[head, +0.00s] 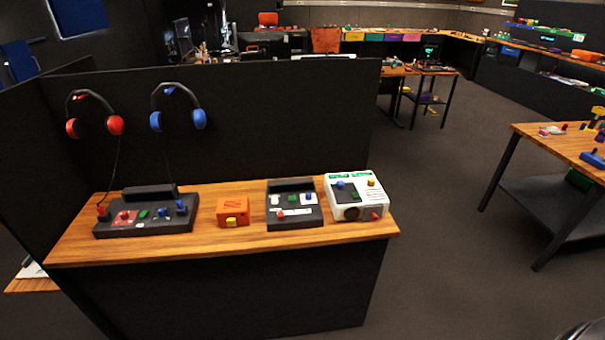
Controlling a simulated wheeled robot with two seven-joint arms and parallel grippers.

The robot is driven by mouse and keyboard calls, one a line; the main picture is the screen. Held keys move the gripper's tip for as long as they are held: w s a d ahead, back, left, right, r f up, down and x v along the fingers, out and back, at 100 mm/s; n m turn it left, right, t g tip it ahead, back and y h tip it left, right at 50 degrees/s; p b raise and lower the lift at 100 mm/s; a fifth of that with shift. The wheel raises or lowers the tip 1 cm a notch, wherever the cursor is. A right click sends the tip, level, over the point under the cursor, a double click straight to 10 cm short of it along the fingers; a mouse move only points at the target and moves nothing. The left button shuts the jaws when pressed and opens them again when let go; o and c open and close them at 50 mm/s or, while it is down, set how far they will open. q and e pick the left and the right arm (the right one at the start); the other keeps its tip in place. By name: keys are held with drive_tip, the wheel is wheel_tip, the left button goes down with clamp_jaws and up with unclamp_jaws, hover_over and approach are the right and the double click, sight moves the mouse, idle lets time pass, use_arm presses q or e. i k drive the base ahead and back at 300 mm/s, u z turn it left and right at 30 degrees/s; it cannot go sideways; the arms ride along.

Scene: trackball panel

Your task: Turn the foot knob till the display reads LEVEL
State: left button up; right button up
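A white panel box (358,197) stands at the right end of the wooden counter (230,244). It has two small green displays along its back edge, too small to read. A blue knob (340,184) and a yellow knob (371,182) sit on its top. A red knob (375,216) is at its front right, beside a dark round part (352,213). I cannot tell which knob is the foot knob. Neither of my grippers is in view.
Left of the white box are a dark panel (294,216), an orange box (233,212) and a larger dark panel (145,226). Red headphones (95,124) and blue headphones (178,119) hang on the dark partition behind. Open floor (440,230) lies right of the counter, before another table.

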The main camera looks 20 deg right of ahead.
sight(372, 182)
drive_tip(key=u, duration=2.6)
drive_tip(key=k, duration=1.55)
drive_tip(key=z, duration=1.8)
